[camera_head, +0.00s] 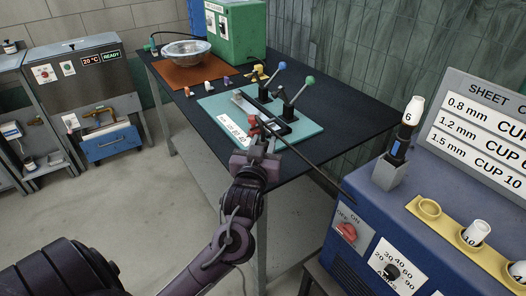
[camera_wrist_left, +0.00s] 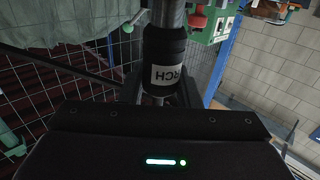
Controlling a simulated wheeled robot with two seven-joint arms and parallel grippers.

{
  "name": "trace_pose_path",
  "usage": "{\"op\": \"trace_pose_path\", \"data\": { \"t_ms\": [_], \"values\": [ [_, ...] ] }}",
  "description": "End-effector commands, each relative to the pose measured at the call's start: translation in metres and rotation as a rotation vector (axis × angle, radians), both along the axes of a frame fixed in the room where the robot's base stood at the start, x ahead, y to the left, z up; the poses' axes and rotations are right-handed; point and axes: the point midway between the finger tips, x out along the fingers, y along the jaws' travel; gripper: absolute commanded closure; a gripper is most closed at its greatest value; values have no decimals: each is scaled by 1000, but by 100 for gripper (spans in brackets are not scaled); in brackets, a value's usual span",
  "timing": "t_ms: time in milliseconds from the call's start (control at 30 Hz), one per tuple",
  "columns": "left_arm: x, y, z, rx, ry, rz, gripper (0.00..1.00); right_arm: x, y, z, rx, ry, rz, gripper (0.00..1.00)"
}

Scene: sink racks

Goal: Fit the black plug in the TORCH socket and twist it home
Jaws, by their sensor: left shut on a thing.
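My left gripper (camera_head: 256,142) is over the front edge of the dark workbench. In the left wrist view its fingers (camera_wrist_left: 165,95) are shut on a black cylinder, which I take for the black plug (camera_wrist_left: 165,48). The plug has a white label with the letters "RCH" visible, and a grey shaft runs on from its far end. In the head view the gripper mostly hides the plug. I cannot make out a socket marked TORCH in either view. My right gripper is not in view.
A thin dark rod or cable (camera_head: 315,168) slants right. A blue machine (camera_head: 349,268) with knobs, a holder and white cups stands at right. Grey floor (camera_head: 130,200) is open at left.

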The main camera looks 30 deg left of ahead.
Motion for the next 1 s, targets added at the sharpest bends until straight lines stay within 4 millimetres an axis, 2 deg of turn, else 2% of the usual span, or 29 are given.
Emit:
{"op": "trace_pose_path", "data": {
  "t_ms": [33,133,533,567,700,1000],
  "values": [
    [0,0,-9,2,3,0,95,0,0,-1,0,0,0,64],
    [0,0,-18,0,-1,-1,95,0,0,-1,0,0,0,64],
    [0,0,-23,0,-1,0,95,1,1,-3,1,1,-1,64],
    [0,0,-23,0,-1,0,69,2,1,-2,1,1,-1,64],
    [0,0,-23,0,0,0,51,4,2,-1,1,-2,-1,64],
    [0,0,-21,0,-1,0,49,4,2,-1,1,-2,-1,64]
  ]
}}
